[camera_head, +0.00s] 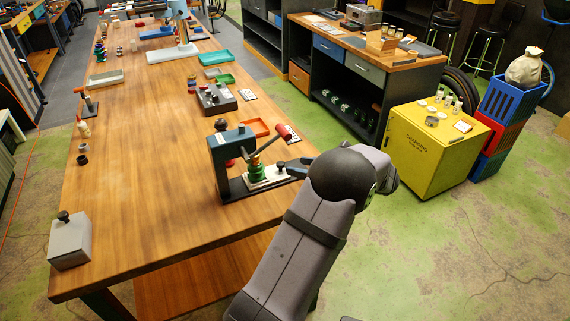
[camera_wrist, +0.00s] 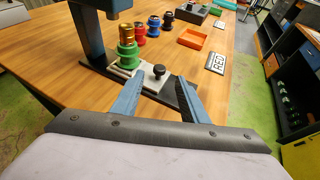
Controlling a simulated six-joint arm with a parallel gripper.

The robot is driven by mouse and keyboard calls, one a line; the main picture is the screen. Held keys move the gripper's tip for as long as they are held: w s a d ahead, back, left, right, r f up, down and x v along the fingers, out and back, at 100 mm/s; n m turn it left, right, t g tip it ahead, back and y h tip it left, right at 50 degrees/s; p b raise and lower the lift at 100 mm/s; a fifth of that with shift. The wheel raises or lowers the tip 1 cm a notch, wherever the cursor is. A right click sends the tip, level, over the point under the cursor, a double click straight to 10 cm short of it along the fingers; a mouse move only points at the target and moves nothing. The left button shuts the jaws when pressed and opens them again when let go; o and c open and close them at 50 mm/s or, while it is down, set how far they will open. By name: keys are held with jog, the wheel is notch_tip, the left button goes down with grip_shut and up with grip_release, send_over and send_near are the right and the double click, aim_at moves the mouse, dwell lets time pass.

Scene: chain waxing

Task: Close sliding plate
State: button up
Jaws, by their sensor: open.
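The sliding plate (camera_head: 272,177) is a pale flat plate on the dark base of a teal press (camera_head: 232,150). It also shows in the wrist view (camera_wrist: 142,80), with a black knob (camera_wrist: 159,71) on its near end. A green stepped piece with a gold top (camera_wrist: 127,50) stands on the plate. The plate extends out from the press toward my gripper. My gripper (camera_wrist: 156,84) is open, its two blue fingers pointing at the knob, which appears between the tips. I cannot tell whether they touch it. In the head view, my gripper (camera_head: 297,166) is at the plate's right end.
The press has a lever with a red handle (camera_head: 283,131). Behind it are an orange tray (camera_head: 255,127), a grey holder block (camera_head: 215,98) and a small sign (camera_wrist: 216,62). A grey box with a black knob (camera_head: 69,242) stands front left. The middle-left tabletop is clear.

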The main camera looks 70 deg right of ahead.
aim_at(281, 163)
jog(key=shift+w, duration=0.15)
jog(key=shift+p+x, duration=1.15)
jog(key=shift+x, duration=2.45)
grip_shut()
